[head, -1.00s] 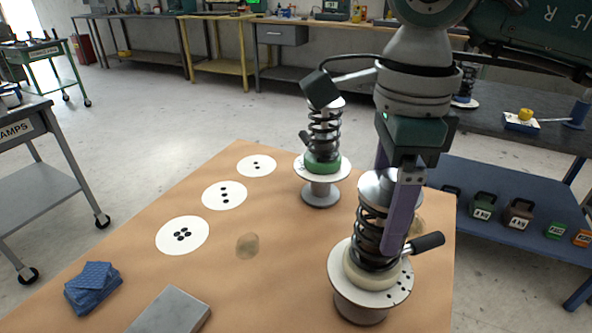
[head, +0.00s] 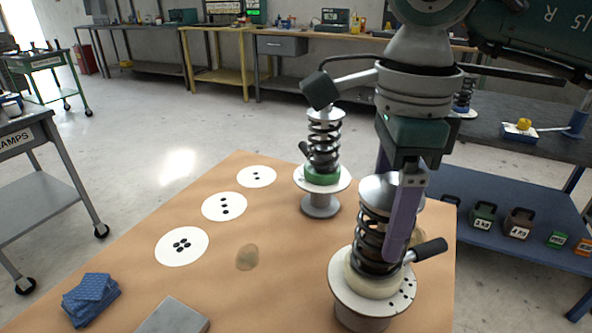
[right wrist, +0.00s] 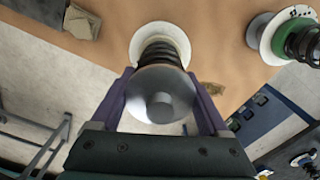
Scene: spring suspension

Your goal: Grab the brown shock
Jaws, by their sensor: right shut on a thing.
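The shock with the cream-tan collar (head: 374,285) has a black coil spring and a silver top cap (head: 386,192). It stands near the front right, on the white plate of a grey stand (head: 347,296). My right gripper (head: 398,250) reaches down from above and is shut on this shock. In the right wrist view its two purple fingers (right wrist: 160,108) lie on either side of the silver cap (right wrist: 163,92). A gap between collar and plate cannot be made out. My left gripper is not in view.
A green-collared shock (head: 324,150) stands on another stand behind left. White discs with black dots (head: 182,246), a blue cloth (head: 91,298) and a grey block (head: 174,318) lie on the brown table (head: 290,270). A black lever (head: 428,250) sticks out right of the held shock.

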